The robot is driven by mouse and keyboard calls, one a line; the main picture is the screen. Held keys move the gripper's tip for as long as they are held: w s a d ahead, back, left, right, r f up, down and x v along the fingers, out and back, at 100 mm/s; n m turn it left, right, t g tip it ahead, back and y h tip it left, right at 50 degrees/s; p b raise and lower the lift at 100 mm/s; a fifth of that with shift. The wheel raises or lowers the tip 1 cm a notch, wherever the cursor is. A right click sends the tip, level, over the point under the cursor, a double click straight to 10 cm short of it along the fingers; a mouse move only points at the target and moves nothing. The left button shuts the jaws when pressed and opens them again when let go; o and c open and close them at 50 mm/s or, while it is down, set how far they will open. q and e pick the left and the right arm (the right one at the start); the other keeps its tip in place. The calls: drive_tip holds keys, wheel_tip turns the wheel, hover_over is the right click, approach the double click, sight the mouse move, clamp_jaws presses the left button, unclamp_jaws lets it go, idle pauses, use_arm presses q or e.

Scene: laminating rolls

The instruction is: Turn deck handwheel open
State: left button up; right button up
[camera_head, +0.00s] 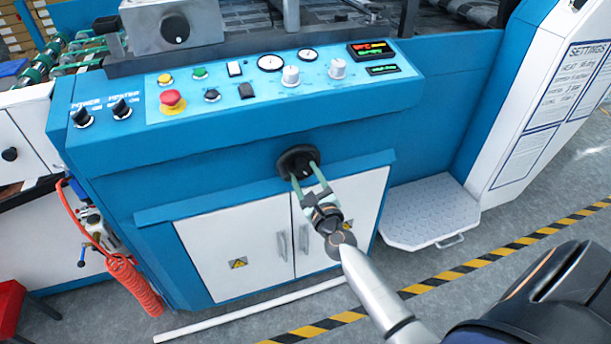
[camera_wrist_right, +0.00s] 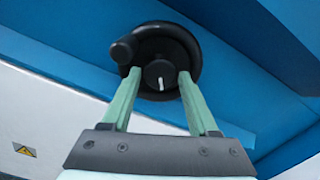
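The black deck handwheel (camera_head: 293,162) is mounted on the front of the blue machine, below the control panel. My right gripper (camera_head: 304,170) is at the wheel's face. Its two green fingers (camera_wrist_right: 159,74) are apart, one on each side of the hub, overlapping the lower rim in view. I cannot tell whether they touch it. My left gripper is not in view.
A control panel (camera_head: 225,108) with a red emergency button (camera_head: 172,100), knobs and gauges sits above the wheel. White cabinet doors (camera_head: 235,250) are below it. A grey step plate (camera_head: 430,210) lies at the right. A coiled red hose (camera_head: 132,282) hangs at the left.

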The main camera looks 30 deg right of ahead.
clamp_jaws()
